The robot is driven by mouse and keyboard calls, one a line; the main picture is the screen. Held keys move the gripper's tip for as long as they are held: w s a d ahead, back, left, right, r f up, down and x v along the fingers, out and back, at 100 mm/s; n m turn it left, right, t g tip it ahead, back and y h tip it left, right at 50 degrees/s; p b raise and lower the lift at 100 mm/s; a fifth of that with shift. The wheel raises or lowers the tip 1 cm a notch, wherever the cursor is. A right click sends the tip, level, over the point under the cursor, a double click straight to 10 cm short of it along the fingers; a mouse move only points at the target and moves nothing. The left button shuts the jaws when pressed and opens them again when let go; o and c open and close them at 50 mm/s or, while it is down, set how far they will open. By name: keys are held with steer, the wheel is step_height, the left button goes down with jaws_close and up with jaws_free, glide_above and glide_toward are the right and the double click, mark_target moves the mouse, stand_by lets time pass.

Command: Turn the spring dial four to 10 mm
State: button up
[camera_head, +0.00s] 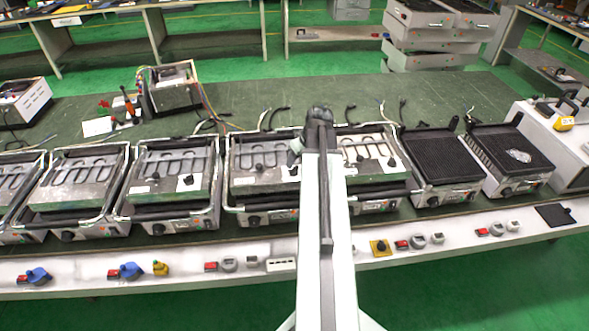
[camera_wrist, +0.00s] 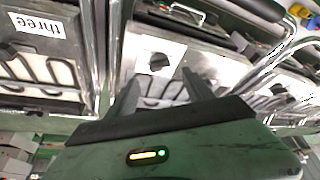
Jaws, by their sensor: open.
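In the wrist view, a black dial (camera_wrist: 159,63) sits on a white square plate on a grill unit. My gripper (camera_wrist: 160,77) is open, with its two dark fingers spread below the dial in the picture and nothing between them. The fingers appear apart from the dial. No number label shows by this dial, and its scale is too small to read. A label "three" (camera_wrist: 37,26) is on the unit to the left. In the head view, my arm covers the middle of the row, and my fingers cannot be made out.
Several grill units with metal frames stand in a row, such as one left of my arm (camera_head: 175,165). Two black-ribbed grills (camera_head: 437,158) (camera_head: 505,150) are on the right. Bent metal handles (camera_wrist: 265,70) flank the dial. Small switches and knobs line the white front edge.

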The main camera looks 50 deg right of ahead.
mark_target(294, 168)
steer(key=b+x, duration=0.6)
steer(key=x, duration=0.1)
steer(key=shift+f, duration=0.15)
steer(key=shift+a, duration=0.1)
jaws_close()
